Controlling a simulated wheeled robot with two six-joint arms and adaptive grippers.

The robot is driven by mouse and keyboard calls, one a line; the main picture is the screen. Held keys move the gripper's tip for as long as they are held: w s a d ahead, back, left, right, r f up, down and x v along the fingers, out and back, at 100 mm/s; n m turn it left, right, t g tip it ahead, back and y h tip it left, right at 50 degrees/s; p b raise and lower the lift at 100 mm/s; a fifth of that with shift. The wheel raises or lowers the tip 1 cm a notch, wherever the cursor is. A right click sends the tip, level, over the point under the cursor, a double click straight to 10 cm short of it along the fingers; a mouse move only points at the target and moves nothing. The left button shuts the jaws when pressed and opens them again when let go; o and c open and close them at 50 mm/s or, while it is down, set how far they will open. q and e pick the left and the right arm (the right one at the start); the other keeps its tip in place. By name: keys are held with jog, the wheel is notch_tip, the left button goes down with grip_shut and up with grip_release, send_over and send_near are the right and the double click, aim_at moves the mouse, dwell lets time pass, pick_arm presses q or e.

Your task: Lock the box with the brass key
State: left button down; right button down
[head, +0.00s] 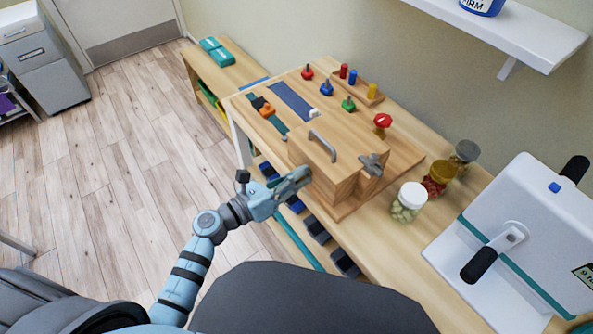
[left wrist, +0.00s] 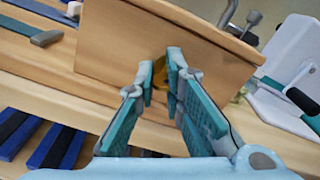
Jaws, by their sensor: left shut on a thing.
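The wooden box (head: 328,160) stands on the wooden board, its lid down, with a grey handle on top. My left gripper (head: 303,174) is at the box's near left face. In the left wrist view the gripper (left wrist: 170,62) is shut on the brass key (left wrist: 160,76), which shows as a small golden piece between the fingers, close against the box face (left wrist: 140,45). The fingers hide most of the key and any keyhole, so I cannot tell how far it is in. In the head view the key is hidden. My right gripper is not in view.
The activity board (head: 395,172) carries colored knobs, a blue strap and a grey metal knob (head: 372,163) beside the box. Jars, including a white-lidded one (head: 408,202), stand to the right. A white hand-crank machine (head: 520,235) is at far right. Floor at left is clear.

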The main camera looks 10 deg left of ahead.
pick_arm(q)
jog(key=n+p, duration=0.2)
jog(key=n, duration=0.1)
jog(key=n+p, duration=0.2)
jog(key=n, duration=0.1)
jog(key=shift+s+d+r, duration=0.1)
jog(key=shift+d+r, duration=0.05)
jog(key=n+p, duration=0.1)
jog(key=n, duration=0.2)
jog(key=shift+r+n+p, duration=0.15)
jog(key=shift+n+p, duration=0.25)
jog(key=shift+d+r+n+p, duration=0.15)
jog(key=shift+n+p, duration=0.55)
jog(key=shift+n, duration=0.8)
jog(key=c, duration=1.5)
grip_release()
jog(key=shift+o, duration=0.5)
jog(key=shift+s, duration=0.15)
